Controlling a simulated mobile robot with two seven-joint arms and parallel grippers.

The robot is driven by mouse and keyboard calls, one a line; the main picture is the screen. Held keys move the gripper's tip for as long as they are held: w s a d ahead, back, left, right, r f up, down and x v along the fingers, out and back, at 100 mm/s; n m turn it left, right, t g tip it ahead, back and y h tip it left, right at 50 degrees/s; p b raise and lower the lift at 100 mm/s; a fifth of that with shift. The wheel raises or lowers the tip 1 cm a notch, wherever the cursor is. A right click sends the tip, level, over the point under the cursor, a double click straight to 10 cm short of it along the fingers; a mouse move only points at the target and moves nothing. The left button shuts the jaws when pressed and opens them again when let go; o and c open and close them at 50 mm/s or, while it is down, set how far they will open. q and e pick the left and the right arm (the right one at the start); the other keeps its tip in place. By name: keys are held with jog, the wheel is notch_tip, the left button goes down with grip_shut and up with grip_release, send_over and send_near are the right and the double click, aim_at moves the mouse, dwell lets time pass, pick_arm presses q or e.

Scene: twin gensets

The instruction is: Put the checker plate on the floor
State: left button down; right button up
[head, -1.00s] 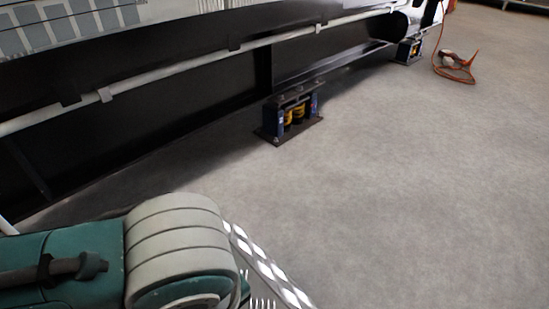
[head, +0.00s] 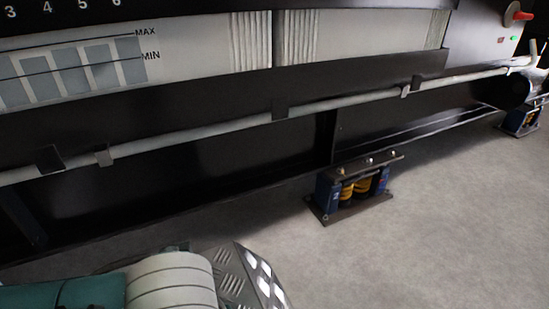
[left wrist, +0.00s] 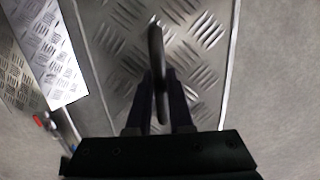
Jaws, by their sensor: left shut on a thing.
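The checker plate (head: 240,272) shows at the bottom of the head view, partly hidden behind my left arm, with raised tread and bright reflections. In the left wrist view the plate (left wrist: 112,42) fills the middle, with pale edges on both sides. A dark upright handle stands out from it (left wrist: 156,50). My left gripper (left wrist: 158,92) is shut on this handle. The gripper itself is hidden in the head view. Whether the plate touches the floor cannot be told. My right gripper is in neither view.
A second tread-patterned metal piece (left wrist: 45,45) lies at the left of the wrist view, near a small red and blue item (left wrist: 42,121). The genset's black base frame (head: 230,170) carries a pale pipe. A spring mount (head: 352,188) stands under it. Grey floor (head: 460,240) is clear to the right.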

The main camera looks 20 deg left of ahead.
pick_arm(q)
notch_tip(320, 180, down, 18)
jog(key=b, duration=1.3)
jog(key=shift+s+r, duration=0.15)
jog(key=shift+r, duration=0.1)
jog(key=shift+f, duration=0.1)
jog(key=c, duration=0.8)
grip_release()
